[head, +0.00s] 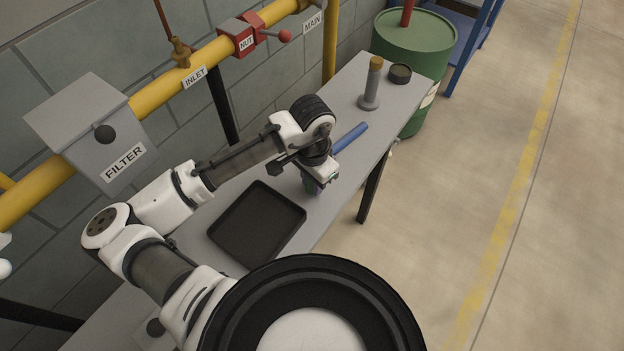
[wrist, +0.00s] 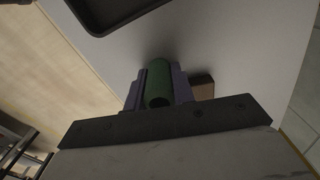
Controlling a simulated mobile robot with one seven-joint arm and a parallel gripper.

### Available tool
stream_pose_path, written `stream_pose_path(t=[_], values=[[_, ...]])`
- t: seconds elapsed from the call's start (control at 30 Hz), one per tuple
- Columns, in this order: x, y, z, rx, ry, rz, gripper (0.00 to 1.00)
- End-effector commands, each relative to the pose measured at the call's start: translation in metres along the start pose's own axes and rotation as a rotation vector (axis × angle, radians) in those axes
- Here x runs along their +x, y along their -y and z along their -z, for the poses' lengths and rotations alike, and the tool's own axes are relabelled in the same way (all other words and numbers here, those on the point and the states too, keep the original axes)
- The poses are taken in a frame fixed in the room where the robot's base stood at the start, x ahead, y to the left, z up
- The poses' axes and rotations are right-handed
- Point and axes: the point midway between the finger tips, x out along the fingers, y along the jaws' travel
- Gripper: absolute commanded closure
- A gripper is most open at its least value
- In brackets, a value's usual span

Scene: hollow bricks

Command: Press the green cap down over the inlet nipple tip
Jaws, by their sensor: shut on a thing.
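My gripper (head: 318,183) is over the front part of the grey bench, just right of the black tray, pointing down. It is shut on the green cap (wrist: 158,85), a hollow-looking green cylinder between the two purplish fingers in the wrist view. In the head view only a small bit of the green cap (head: 309,186) shows. The brass inlet nipple (head: 181,52) stands on the yellow pipe by the INLET label, at the back wall, well away from my gripper. A thin reddish-brown rod rises above it. Its tip is hard to make out.
The bench (head: 345,95) holds a black tray (head: 256,222), a blue cylinder (head: 351,138), a grey post with a tan top (head: 371,90) and a dark round tin (head: 400,73). A green drum (head: 415,45) stands beyond.

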Motion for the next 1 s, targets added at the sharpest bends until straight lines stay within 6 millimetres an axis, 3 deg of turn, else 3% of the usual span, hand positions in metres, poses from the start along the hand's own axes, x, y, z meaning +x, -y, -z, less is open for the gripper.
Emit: stream_pose_path(t=[0.27, 0.7, 1.0], values=[[-0.032, 0.0, 0.001, 0.002, -0.004, 0.003, 1.0], [-0.161, 0.001, 0.0, 0.001, -0.001, 0.007, 1.0], [-0.195, 0.0, 0.0, 0.0, 0.0, 0.002, 1.0]])
